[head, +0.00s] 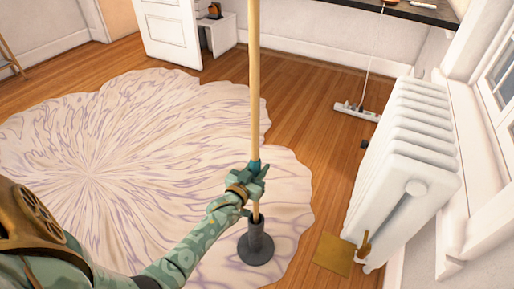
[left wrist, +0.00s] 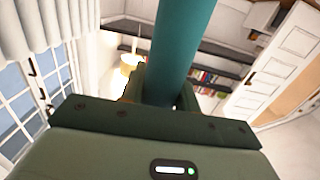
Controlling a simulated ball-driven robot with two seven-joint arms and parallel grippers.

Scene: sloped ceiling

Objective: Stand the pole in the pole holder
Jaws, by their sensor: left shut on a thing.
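The pole (head: 254,90) is a long, light wooden rod standing about upright in the head view, running out of the top of the picture. My left gripper (head: 254,176) is shut on its teal section. In the left wrist view the teal part of the pole (left wrist: 181,45) rises between the fingers. The pole holder (head: 255,250) is a dark grey tube on a round base, standing on the rug. The pole's lower end is at the tube's mouth; I cannot tell how deep it sits. My right gripper is not in view.
A pale rug (head: 110,160) with purple veins covers much of the wooden floor. A white radiator (head: 405,150) stands at the right below a window. A power strip (head: 356,111) lies on the floor. A white door (head: 168,30) stands open at the back.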

